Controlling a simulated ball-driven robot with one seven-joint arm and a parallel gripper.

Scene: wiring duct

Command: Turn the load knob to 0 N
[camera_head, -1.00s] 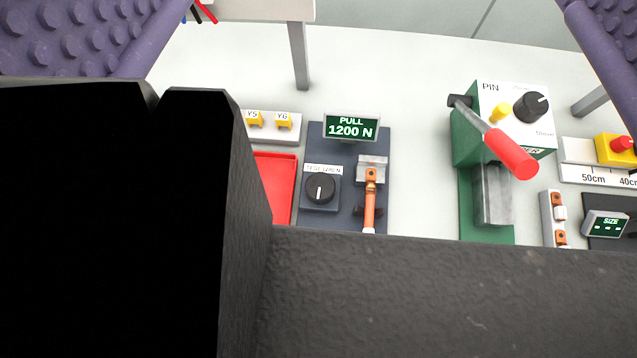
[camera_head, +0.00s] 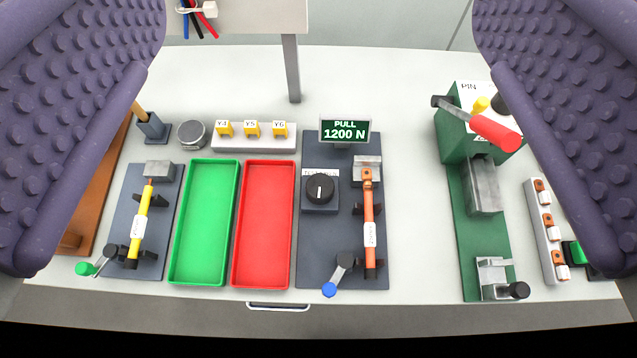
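The load knob (camera_head: 320,188) is a round black dial with a white pointer mark, on a dark block on the pull tester's blue-grey base (camera_head: 313,240). The pointer stands about upright in the picture. A label plate above the knob is partly hidden and too small to read. The green display (camera_head: 345,130) behind it reads PULL 1200 N. My gripper (camera_head: 318,140) shows as two purple studded fingers at the left and right edges, wide apart, with nothing between them close by. It is above the bench and apart from the knob.
An orange cable (camera_head: 369,230) lies clamped right of the knob, with a blue-tipped crank (camera_head: 329,289) in front. Red (camera_head: 263,282) and green (camera_head: 203,277) trays lie left. A green press with a red-handled lever (camera_head: 495,133) stands right. Bare bench (camera_head: 415,220) lies between tester and press.

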